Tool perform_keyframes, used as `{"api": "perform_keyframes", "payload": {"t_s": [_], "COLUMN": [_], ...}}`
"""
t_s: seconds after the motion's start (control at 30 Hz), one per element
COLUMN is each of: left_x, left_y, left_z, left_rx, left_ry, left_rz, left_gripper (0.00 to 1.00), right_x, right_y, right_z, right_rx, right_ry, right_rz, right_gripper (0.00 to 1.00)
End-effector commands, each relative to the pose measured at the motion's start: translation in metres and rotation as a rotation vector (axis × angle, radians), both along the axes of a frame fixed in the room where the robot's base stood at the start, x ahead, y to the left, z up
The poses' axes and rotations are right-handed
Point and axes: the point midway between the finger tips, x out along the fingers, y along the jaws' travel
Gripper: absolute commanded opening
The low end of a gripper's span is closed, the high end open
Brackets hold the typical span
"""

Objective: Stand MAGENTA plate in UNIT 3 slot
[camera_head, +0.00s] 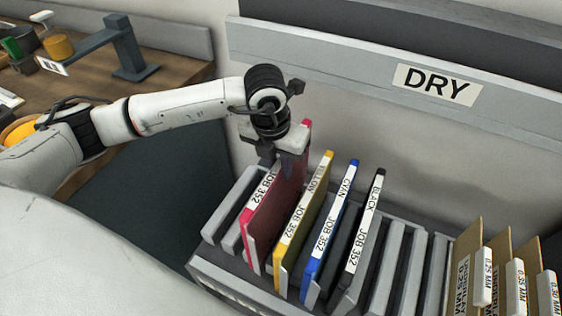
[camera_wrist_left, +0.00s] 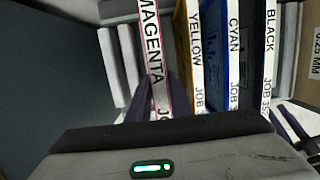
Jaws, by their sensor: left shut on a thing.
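The magenta plate (camera_head: 262,222) stands upright at the left of the row of plates in the grey rack (camera_head: 212,272). A white label runs along its top edge, and MAGENTA reads on it in the left wrist view (camera_wrist_left: 151,40). My left gripper (camera_head: 283,160) is shut on the plate's top edge from above; its dark fingers (camera_wrist_left: 158,105) show on both sides of the edge. The plate's lower edge is down among the dividers; I cannot tell whether it rests on the bottom. No unit number is readable. My right gripper is out of view.
Yellow (camera_head: 297,240), cyan (camera_head: 325,245) and black (camera_head: 359,245) plates stand close to the right. Empty slots show at the rack's left end and beyond the black plate. The DRY ledge (camera_head: 345,62) runs behind.

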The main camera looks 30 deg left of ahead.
Motion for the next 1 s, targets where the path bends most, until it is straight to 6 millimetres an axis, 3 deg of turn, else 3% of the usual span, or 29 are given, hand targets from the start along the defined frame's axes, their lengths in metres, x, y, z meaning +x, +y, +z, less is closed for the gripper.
{"api": "perform_keyframes", "payload": {"t_s": [0.23,0.6,1.0], "left_x": [0.0,0.001,0.001], "left_y": [0.0,0.0,0.0], "left_z": [-0.027,-0.064,-0.077], "left_rx": [0.0,-0.001,-0.001], "left_ry": [-0.001,-0.001,-0.002], "left_rz": [0.0,0.0,0.0], "left_gripper": [0.0,0.0,0.0], "right_x": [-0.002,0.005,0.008], "right_y": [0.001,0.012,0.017], "right_z": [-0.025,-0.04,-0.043], "right_rx": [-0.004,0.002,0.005], "right_ry": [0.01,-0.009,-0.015], "right_rz": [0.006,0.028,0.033], "right_gripper": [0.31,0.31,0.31]}}
